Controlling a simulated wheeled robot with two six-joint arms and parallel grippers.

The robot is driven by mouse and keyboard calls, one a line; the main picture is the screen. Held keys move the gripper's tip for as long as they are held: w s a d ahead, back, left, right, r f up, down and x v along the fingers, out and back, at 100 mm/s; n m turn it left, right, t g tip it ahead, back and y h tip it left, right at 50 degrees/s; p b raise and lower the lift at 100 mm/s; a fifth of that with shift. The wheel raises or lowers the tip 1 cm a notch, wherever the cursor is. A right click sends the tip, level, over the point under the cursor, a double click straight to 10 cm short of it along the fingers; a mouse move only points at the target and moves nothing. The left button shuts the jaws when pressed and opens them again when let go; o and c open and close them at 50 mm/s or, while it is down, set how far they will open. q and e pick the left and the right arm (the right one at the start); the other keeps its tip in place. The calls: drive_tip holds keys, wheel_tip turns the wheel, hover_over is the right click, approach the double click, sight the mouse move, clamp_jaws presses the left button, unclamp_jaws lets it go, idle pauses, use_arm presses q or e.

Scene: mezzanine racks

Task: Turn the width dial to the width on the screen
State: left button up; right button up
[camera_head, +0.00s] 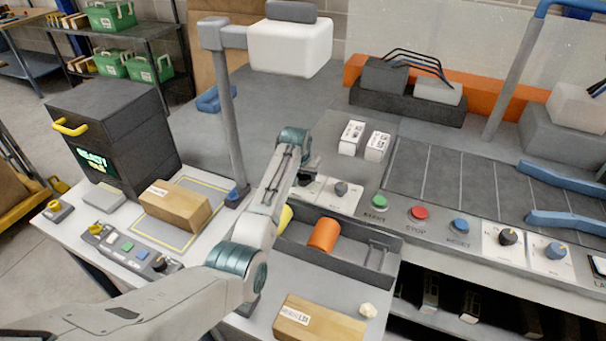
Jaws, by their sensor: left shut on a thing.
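My left arm reaches in from the lower left. Its gripper (306,172) points down at the left end of a white dial panel (325,197) on the front of the machine. It is shut on a dial there, which the gripper mostly hides. A second dark dial (341,188) on the same panel is free, just right of the gripper. The panel lettering is too small to read. My right gripper is not in view.
Green, red (419,213) and blue buttons and two more dials (508,237) run along the front edge to the right. A grey tray (350,272) with an orange cylinder (324,234) lies below the gripper. Cardboard boxes (175,205) stand on the table.

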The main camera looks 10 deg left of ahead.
use_arm(q)
drive_tip(key=shift+a+r+m+h+p, duration=0.15)
drive_tip(key=shift+m+h+p, duration=0.25)
drive_tip(key=shift+m+p, duration=0.5)
drive_tip(key=m, duration=0.3)
drive_tip(key=shift+w+g+h, duration=0.1)
drive_tip(key=shift+g+h, duration=0.2)
drive_tip(key=shift+h, duration=0.1)
drive_tip(key=shift+m+h, duration=0.3)
drive_tip(key=shift+m, duration=0.5)
drive_tip(key=shift+a+f+m+g+h+b, duration=0.1)
drive_tip(key=shift+f+m+g+h+b, duration=0.2)
drive_tip(key=shift+m, duration=0.6)
drive_tip(key=m+g+b, duration=0.1)
drive_tip(key=m, duration=0.1)
drive_tip(key=shift+w+r+m+h+b, duration=0.1)
drive_tip(key=shift+m+h+b, duration=0.2)
drive_tip(key=shift+h, duration=0.1)
drive_tip(key=shift+m+b, duration=0.3)
drive_tip(key=shift+m, duration=0.1)
drive_tip(key=shift+r, duration=0.1)
